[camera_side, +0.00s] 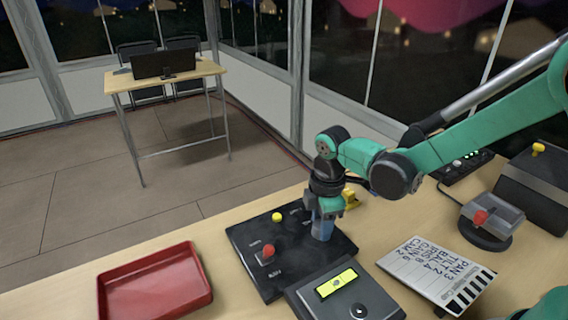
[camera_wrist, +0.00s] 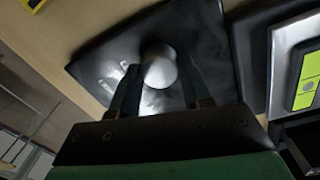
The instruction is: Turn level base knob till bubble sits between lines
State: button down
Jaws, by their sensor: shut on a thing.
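The level base (camera_side: 378,299) is a dark box at the front of the table, with a yellow-green vial (camera_side: 337,284) and a small round dark knob (camera_side: 359,310) on top. A dark mark shows near the vial's middle; I cannot tell how it sits against any lines. The vial also shows at the right edge of the wrist view (camera_wrist: 306,80). My gripper (camera_side: 321,237) points down over the black panel (camera_side: 252,236) behind the level base. In the wrist view its fingers (camera_wrist: 159,76) are closed around a pale grey rounded knob (camera_wrist: 160,66) on that panel.
The panel also carries a red knob (camera_side: 268,251) and a yellow knob (camera_side: 277,217). A red tray (camera_side: 155,283) lies to the left. A clapperboard-like card (camera_side: 436,272) and a round-based device with a red knob (camera_side: 487,226) are to the right. Bare table separates them.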

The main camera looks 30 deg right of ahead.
jog(key=shift+m, duration=0.7)
jog(key=shift+c, duration=2)
grip_release()
jog(key=shift+r, duration=0.15)
jog(key=shift+s+a+r, duration=0.1)
jog(key=shift+s+r, duration=0.05)
jog(key=shift+r, duration=2.55)
